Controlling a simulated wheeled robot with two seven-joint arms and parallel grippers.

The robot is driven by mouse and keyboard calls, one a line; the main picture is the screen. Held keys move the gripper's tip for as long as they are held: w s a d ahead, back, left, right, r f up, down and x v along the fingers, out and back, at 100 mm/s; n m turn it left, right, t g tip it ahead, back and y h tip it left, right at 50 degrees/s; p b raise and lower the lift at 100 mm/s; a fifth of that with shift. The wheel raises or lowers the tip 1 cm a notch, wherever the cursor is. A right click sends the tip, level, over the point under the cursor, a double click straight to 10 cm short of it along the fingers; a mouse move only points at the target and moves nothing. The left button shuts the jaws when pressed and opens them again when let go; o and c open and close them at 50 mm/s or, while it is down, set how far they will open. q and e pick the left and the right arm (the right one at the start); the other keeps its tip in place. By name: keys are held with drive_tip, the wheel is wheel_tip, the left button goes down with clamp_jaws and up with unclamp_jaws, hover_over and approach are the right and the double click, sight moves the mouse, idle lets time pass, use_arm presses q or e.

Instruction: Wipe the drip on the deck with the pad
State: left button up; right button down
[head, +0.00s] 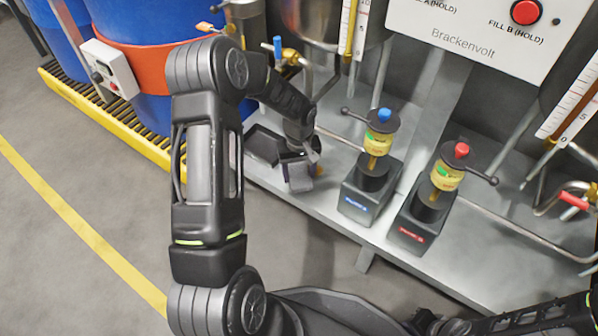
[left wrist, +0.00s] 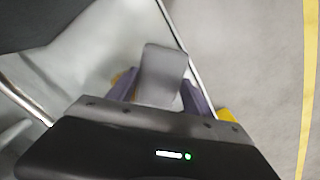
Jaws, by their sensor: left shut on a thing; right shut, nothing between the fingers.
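My left gripper (head: 298,178) points down over the left end of the pale metal deck (head: 328,200), near its front edge. It is shut on a grey pad, which shows as a flat grey block (left wrist: 162,75) between the fingers in the left wrist view. The pad is low at the deck, but I cannot tell whether it touches. I see no drip; the gripper and arm hide part of the deck. My right arm shows at the bottom right of the head view, but its gripper is not in view.
A pump with a blue knob (head: 384,115) and one with a red knob (head: 462,150) stand right of the gripper. A dark tray (head: 262,145) lies just left of it. Pipes run behind. Blue drums (head: 140,60) stand on a yellow-edged grate at left.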

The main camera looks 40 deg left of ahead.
sight(306, 168)
use_arm(q)
drive_tip(key=shift+f, duration=0.35)
drive_tip(key=shift+w, duration=0.1)
drive_tip(key=shift+w+r+b, duration=0.1)
drive_tip(key=shift+w+b, duration=0.3)
drive_tip(key=shift+w, duration=1.15)
drive_tip(key=shift+w, duration=0.1)
drive_tip(key=shift+w+b, duration=0.35)
drive_tip(key=shift+w, duration=0.6)
drive_tip(key=shift+w+a, duration=0.1)
drive_tip(key=shift+w, duration=0.55)
